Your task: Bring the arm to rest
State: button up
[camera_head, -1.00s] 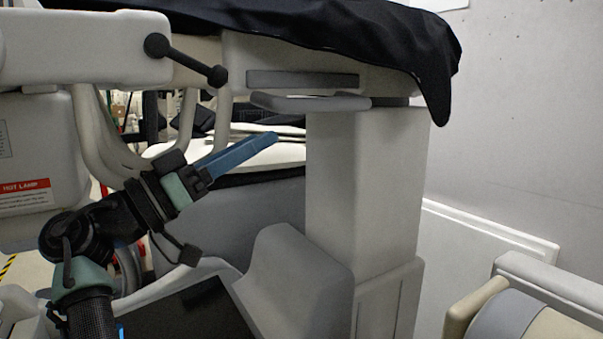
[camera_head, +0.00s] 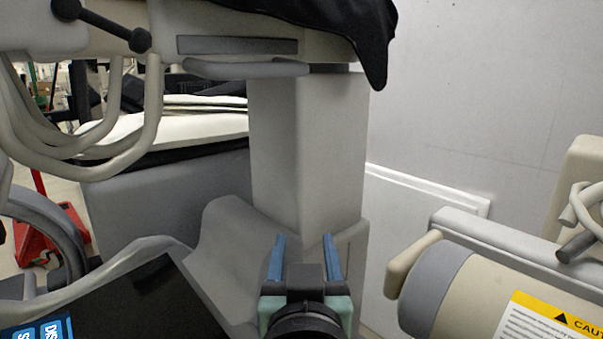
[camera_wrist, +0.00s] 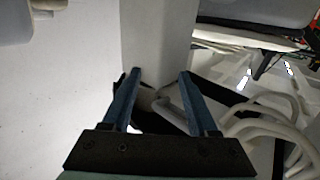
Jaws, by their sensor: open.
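My gripper (camera_head: 304,245) is at the bottom middle of the head view, its two blue fingers apart and pointing away from me. Nothing is between the fingers. In the wrist view the fingers (camera_wrist: 157,80) are also apart and empty. They point toward a pale grey upright column (camera_head: 308,150), which also shows in the wrist view (camera_wrist: 155,35). I cannot tell the exact gap between the fingertips and the column. Most of my arm is below the head view.
A beige and grey cylinder with a caution label (camera_head: 550,325) lies at right. A dark flat panel (camera_head: 150,305) is at lower left, thick pale hoses (camera_head: 100,150) at upper left. A white wall (camera_head: 470,110) stands behind.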

jog(key=s+r+t+p, duration=0.2)
jog(key=s+r+t, duration=0.1)
jog(key=r, duration=0.7)
jog(key=s+r+t+p, duration=0.2)
jog(key=s+r, duration=0.3)
jog(key=r, duration=0.5)
jog(key=s+r+t+p, duration=0.1)
jog(key=s+r+t, duration=0.3)
jog(key=r, duration=0.7)
jog(key=shift+s+a+t+p, duration=0.25)
jog(key=shift+s+t+p, duration=0.05)
jog(key=shift+t+p, duration=0.1)
